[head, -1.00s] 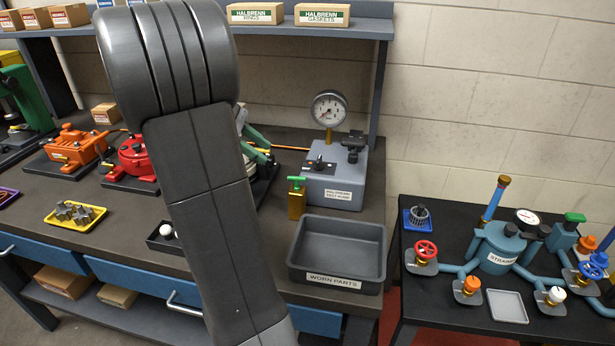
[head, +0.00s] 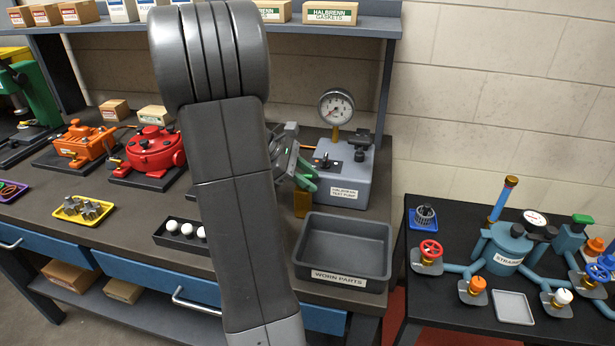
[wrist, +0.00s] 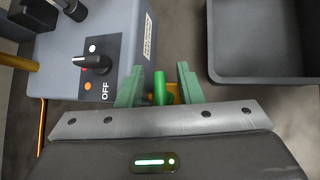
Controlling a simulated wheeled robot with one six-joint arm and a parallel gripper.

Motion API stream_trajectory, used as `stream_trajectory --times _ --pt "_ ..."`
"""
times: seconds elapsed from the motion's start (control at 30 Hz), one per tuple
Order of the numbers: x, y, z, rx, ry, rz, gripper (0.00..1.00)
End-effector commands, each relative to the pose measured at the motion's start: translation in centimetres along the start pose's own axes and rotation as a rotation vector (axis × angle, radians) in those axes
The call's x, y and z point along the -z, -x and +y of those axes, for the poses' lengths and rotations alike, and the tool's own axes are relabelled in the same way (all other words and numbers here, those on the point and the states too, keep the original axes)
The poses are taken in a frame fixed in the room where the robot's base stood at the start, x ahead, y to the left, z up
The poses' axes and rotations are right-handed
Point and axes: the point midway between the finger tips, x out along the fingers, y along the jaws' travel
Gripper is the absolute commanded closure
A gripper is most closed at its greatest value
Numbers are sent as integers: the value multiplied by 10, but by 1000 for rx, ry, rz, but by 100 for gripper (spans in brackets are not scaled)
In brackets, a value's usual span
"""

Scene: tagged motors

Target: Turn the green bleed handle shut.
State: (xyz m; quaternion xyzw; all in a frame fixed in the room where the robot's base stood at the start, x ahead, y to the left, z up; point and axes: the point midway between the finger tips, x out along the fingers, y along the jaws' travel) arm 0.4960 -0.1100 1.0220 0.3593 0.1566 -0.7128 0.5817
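The green bleed handle (wrist: 160,88) shows in the wrist view as a short upright green bar, on top of a brass body (wrist: 173,93). In the head view my gripper (head: 309,177) is just above the brass body. Whether the handle lies fully between the fingertips in depth is unclear.
The grey worn parts tray (head: 343,281) stands close to the right of the valve. The test unit has a black switch knob (wrist: 92,63) and a gauge (head: 336,106). A side table at right holds a strainer assembly (head: 503,248).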

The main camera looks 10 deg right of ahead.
Motion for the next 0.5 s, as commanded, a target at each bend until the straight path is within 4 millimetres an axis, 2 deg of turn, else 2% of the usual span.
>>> stream_trajectory --times 0.13,0.3,0.5 --pt "0 0 0 0 0 0 67" --pt "0 0 0 0 0 0 100" --pt "-1 1 0 7 -7 -3 100"
